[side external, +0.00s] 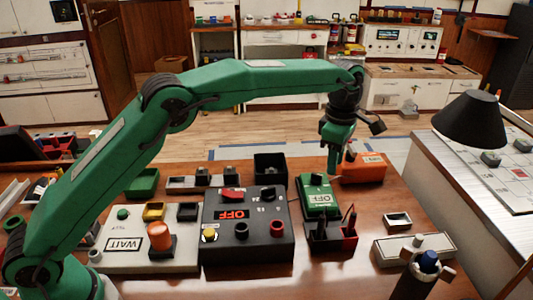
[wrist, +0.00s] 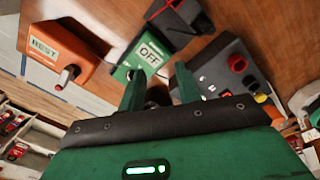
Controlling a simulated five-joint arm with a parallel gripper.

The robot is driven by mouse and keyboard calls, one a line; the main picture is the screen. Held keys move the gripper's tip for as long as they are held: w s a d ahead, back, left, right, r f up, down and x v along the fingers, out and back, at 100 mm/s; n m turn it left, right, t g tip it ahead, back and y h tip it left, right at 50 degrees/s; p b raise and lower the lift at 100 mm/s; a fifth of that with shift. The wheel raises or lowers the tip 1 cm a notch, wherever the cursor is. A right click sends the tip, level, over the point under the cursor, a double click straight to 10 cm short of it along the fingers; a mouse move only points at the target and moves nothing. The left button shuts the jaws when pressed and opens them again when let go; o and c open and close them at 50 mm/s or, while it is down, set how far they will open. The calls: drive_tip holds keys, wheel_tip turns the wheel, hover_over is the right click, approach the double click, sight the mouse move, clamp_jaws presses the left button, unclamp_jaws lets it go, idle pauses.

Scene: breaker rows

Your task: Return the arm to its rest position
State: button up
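My gripper (side external: 335,165) hangs pointing down at the end of my extended arm, above the far edge of the green OFF box and beside the orange box (side external: 366,168). In the wrist view its two fingers (wrist: 160,88) stand apart, with a dark part visible between them that I cannot identify. The green box (side external: 319,187) shows an OFF label in both views. The orange box (wrist: 65,48) reads REST in the wrist view and has a small lever on its front. I cannot see any object held.
A black box (side external: 248,244) with a red OFF display and a pale WAIT panel (side external: 130,247) stand left of the green box. A black and red bin (side external: 331,235) holds tools in front. A black lamp (side external: 472,122) stands at the right. Air above the table is open.

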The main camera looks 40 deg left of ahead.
drive_tip(key=s+a+r+m+t, duration=0.3)
drive_tip(key=s+a+r+m, duration=0.6)
drive_tip(key=s+a+r, duration=0.45)
drive_tip(key=s+a+f+m, duration=0.2)
drive_tip(key=s+a+m, duration=0.1)
drive_tip(key=s, duration=0.4)
drive_tip(key=s+a+f+m+t, duration=0.1)
drive_tip(key=s+a+f+m, duration=0.1)
drive_tip(key=s, duration=0.5)
drive_tip(key=s+a+f+m+t, duration=0.1)
drive_tip(key=s+a+f+m, duration=0.2)
drive_tip(key=s+m, duration=0.3)
drive_tip(key=shift+s+a, duration=0.5)
drive_tip(key=shift+s, duration=0.15)
